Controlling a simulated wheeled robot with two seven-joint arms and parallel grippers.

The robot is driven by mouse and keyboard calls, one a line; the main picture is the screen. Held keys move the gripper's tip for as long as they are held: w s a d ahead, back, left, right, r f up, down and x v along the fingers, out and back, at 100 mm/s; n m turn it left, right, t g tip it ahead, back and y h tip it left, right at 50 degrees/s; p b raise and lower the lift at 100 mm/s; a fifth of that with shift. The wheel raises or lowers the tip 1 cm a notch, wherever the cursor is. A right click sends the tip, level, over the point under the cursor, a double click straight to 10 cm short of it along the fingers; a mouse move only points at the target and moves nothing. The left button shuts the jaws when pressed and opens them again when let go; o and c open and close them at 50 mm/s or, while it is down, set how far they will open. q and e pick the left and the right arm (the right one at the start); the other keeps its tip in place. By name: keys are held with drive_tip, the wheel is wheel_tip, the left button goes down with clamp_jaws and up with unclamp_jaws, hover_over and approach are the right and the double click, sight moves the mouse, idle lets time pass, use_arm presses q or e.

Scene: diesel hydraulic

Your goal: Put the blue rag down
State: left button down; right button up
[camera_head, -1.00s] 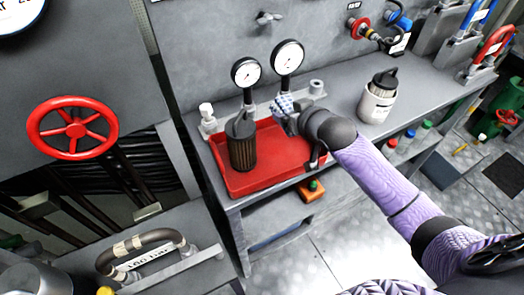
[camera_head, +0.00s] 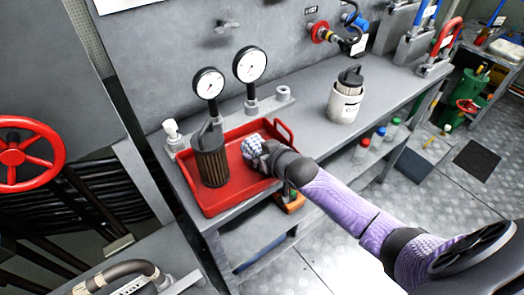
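The blue rag (camera_head: 252,146) shows as a small blue-and-white checked bundle at the end of my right arm, over the red tray (camera_head: 224,201). My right gripper (camera_head: 258,151) is at the rag. Its fingers are mostly hidden by the wrist and the cloth, but the rag appears held in it. I cannot tell whether the rag touches the tray floor. My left gripper is not in view.
A dark cylindrical filter (camera_head: 211,161) stands in the tray, left of the rag. Two gauges (camera_head: 250,64) rise behind the tray. A white canister (camera_head: 345,100) stands on the grey bench (camera_head: 300,110) to the right. The bench between is clear.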

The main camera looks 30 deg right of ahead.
drive_tip(key=shift+r, duration=0.1)
drive_tip(key=shift+s+r+p, duration=0.25)
drive_tip(key=shift+p, duration=0.1)
drive_tip(key=p+v, duration=0.5)
drive_tip(key=v, duration=0.6)
drive_tip(key=s+d+f+g+h, duration=0.1)
drive_tip(key=s+f+g, duration=0.3)
drive_tip(key=f, duration=0.5)
drive_tip(key=s+d+f+g, duration=0.1)
drive_tip(key=s+f, duration=0.5)
drive_tip(key=f, duration=0.4)
drive_tip(key=s+a+f+g, duration=0.2)
drive_tip(key=s+f, duration=0.2)
drive_tip(key=s, duration=0.3)
drive_tip(key=s+a+f+n+g, duration=0.1)
drive_tip(key=s+a+f+g, duration=0.1)
drive_tip(key=s, duration=0.6)
drive_tip(key=s+a+f+n+g, duration=0.1)
drive_tip(key=s+a+f, duration=0.3)
drive_tip(key=s, duration=0.4)
drive_tip(key=shift+f+g, duration=0.8)
drive_tip(key=shift+f, duration=0.05)
drive_tip(key=shift+s, duration=0.1)
